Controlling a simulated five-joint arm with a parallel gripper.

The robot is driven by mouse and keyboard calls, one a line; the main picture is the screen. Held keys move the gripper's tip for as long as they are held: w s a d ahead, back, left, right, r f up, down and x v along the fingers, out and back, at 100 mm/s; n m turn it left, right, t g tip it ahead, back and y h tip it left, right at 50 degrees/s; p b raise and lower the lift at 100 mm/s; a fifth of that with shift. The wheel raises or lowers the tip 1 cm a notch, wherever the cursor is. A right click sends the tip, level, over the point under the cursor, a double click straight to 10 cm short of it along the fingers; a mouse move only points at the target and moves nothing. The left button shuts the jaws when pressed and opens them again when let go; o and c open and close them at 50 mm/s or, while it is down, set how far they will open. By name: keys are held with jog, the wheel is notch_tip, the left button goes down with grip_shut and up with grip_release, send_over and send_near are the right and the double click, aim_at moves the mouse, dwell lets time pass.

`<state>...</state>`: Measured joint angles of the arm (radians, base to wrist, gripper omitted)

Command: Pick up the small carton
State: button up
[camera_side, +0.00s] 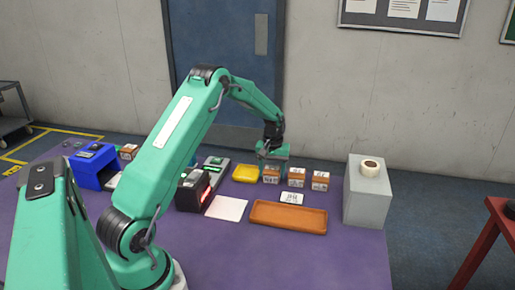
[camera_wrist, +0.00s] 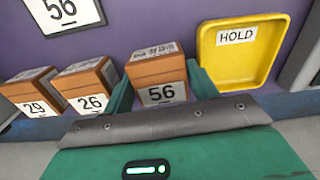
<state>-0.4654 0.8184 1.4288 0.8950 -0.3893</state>
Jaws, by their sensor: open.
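The small carton (camera_wrist: 155,68), brown with a white label reading 56, stands on the purple table between the two teal fingers of my gripper (camera_wrist: 161,78) in the wrist view. The fingers are open, one on each side of it; I cannot tell whether either touches it. In the side view my gripper (camera_side: 273,154) is down over this carton (camera_side: 271,175), at the left end of a row of cartons.
Cartons 26 (camera_wrist: 90,88) and 29 (camera_wrist: 33,92) stand beside it. A yellow HOLD tray (camera_wrist: 238,58) is close on the other side. An orange tray (camera_side: 288,217), a dark scanner with red light (camera_side: 194,190), a blue box (camera_side: 95,165) and a grey block (camera_side: 368,192) share the table.

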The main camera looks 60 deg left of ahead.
aim_at(273, 170)
jog(key=shift+c, duration=0.5)
jog(key=c, duration=0.6)
jog(key=shift+r, duration=0.15)
jog(key=shift+r, duration=0.55)
notch_tip(273, 170, up, 3)
jog(key=shift+d+r, duration=0.1)
jog(key=shift+d, duration=0.05)
jog(key=d+r, duration=0.6)
jog(key=d, duration=0.5)
jog(key=shift+s+d+r, duration=0.15)
jog(key=shift+s+r, duration=0.1)
jog(key=shift+s, duration=0.2)
